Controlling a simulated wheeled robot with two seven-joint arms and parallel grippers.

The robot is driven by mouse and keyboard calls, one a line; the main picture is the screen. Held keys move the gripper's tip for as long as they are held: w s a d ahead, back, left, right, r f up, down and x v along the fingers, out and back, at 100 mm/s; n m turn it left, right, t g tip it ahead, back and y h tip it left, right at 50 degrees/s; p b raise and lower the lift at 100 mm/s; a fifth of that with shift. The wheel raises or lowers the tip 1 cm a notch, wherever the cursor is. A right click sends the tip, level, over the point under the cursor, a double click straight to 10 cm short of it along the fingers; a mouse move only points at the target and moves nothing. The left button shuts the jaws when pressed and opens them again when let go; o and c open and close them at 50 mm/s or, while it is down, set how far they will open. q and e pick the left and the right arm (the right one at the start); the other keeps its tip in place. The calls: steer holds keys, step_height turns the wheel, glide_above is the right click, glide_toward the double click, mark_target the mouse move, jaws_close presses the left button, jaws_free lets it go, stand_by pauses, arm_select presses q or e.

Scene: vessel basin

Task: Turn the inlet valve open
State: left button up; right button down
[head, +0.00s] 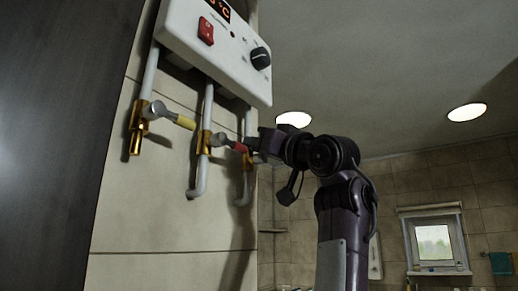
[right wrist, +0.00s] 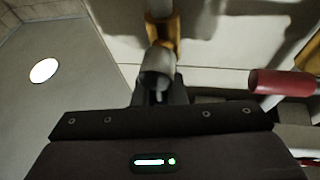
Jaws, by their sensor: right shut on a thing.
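Three brass valves sit on the pipes below the heater: the left valve (head: 138,128) with a yellow-gripped handle (head: 177,119), the middle valve (head: 203,143) with a red-gripped handle (head: 230,143), and the right valve (head: 247,163). My right gripper (head: 260,145) is at the right valve. In the right wrist view my right gripper (right wrist: 160,95) is shut on the right valve's handle (right wrist: 157,66), whose grey hub joins the brass body (right wrist: 163,32). The rest of this handle is hidden by the gripper. No label shows which valve is the inlet. My left gripper is not in view.
The white heater (head: 220,50) with a red switch (head: 206,30) and black knob (head: 261,58) hangs above the valves. The red handle (right wrist: 280,82) lies close beside my right gripper. A dark panel (head: 60,130) stands at left; the room at right is open.

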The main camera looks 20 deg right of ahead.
steer(key=shift+s+a+r+n+y, duration=0.1)
steer(key=shift+n+y, duration=0.3)
steer(key=shift+n, duration=0.1)
steer(key=c, duration=1.5)
jaws_free()
steer(key=b+v, duration=0.4)
steer(key=v, duration=0.3)
steer(key=shift+s+b, duration=0.3)
steer(key=shift+b, duration=0.05)
